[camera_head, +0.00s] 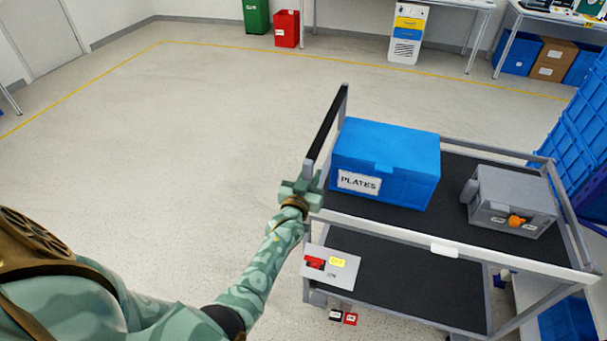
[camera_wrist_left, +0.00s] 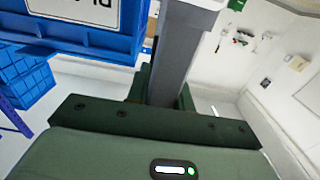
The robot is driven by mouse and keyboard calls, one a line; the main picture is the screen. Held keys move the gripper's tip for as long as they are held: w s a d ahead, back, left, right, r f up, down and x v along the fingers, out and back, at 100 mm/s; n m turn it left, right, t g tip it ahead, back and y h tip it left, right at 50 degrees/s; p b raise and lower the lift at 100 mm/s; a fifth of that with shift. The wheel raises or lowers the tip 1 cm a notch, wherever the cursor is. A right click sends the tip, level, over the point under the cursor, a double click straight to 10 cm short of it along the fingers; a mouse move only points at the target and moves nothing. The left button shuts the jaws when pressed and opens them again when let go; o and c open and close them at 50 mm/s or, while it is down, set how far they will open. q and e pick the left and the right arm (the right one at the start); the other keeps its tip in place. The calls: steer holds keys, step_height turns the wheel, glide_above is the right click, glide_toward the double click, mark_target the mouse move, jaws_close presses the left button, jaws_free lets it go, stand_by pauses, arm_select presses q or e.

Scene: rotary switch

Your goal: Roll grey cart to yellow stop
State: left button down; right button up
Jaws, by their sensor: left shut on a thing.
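The grey cart (camera_head: 450,240) has two dark shelves and stands at the right in the head view. A black grip bar (camera_head: 328,125) on grey uprights rises at its left end. My left gripper (camera_head: 303,189) is shut on the cart's handle frame near its lower front corner. In the left wrist view a grey post (camera_wrist_left: 182,55) of the handle stands between the gripper's dark green jaws (camera_wrist_left: 160,98). My right gripper is out of view. I cannot pick out a yellow stop; a yellow line (camera_head: 280,49) runs along the floor at the back.
A blue box (camera_head: 410,150) marked PLATES and a grey box with an orange knob (camera_head: 516,220) ride on the top shelf. A panel with a red switch (camera_head: 316,263) sits lower left. Blue crates (camera_head: 575,140) stand close at right. The floor left of the cart is clear.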

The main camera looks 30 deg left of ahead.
arm_select(q)
steer(key=shift+d+f, duration=0.2)
steer(key=shift+d, duration=0.05)
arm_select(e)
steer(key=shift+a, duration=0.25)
arm_select(q)
steer(key=c, duration=1.2)
jaws_free()
steer(key=shift+d, duration=0.1)
steer(key=shift+r, duration=0.1)
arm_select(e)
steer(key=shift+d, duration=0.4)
